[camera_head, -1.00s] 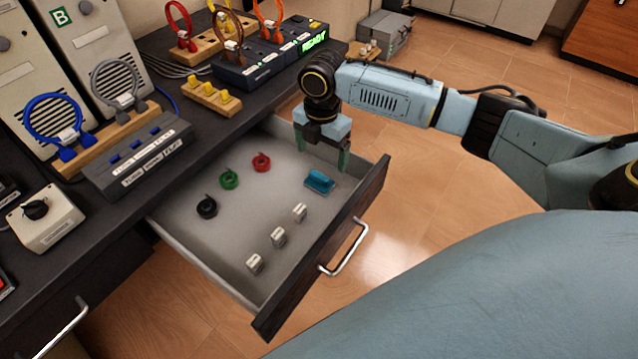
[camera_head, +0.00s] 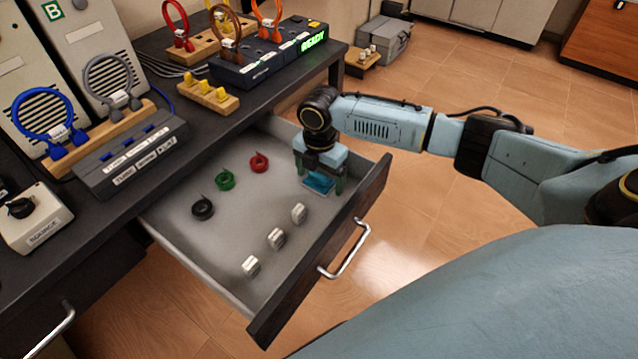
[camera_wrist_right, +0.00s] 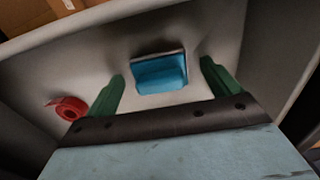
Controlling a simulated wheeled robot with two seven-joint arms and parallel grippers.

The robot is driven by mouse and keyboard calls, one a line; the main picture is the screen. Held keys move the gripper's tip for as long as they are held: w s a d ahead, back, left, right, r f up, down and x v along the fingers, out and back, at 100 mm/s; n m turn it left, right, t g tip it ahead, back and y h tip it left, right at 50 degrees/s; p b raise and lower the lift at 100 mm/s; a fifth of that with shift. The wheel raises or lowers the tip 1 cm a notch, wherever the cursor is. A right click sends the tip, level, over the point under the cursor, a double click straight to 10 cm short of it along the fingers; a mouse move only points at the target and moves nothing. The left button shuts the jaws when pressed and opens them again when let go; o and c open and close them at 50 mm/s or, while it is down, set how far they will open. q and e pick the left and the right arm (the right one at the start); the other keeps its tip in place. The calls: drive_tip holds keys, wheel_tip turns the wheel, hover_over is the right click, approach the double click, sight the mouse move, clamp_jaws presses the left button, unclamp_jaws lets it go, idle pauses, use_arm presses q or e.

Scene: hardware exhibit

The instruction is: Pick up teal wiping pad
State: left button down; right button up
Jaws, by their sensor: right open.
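The teal wiping pad (camera_head: 318,184) lies on the floor of the open drawer, near its back right end in the head view. My right gripper (camera_head: 318,184) is over the pad, with its fingers pointing down and the pad partly hidden behind them. In the right wrist view the pad (camera_wrist_right: 160,74) shows between and slightly beyond the two green fingertips of the gripper (camera_wrist_right: 160,72). The fingers are apart, with a gap on both sides of the pad. My left gripper is not in view.
The drawer (camera_head: 225,260) also holds black (camera_head: 203,209), green (camera_head: 225,180) and red (camera_head: 259,162) tape-like rolls, and three small pale blocks (camera_head: 275,238). Its front wall and metal handle (camera_head: 346,252) stand close to the gripper. The dark bench (camera_head: 130,225) edges the left side.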

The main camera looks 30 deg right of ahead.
sight(320, 174)
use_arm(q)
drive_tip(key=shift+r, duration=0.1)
use_arm(e)
drive_tip(key=shift+f, duration=0.1)
drive_tip(key=c, duration=1.1)
drive_tip(key=shift+o, duration=0.2)
drive_tip(key=shift+r, duration=0.5)
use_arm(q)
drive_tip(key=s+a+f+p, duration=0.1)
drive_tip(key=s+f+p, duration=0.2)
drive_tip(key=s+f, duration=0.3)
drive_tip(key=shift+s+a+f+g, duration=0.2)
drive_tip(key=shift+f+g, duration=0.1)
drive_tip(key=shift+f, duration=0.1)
use_arm(e)
wheel_tip(320, 174, up, 9)
drive_tip(key=shift+r, duration=0.1)
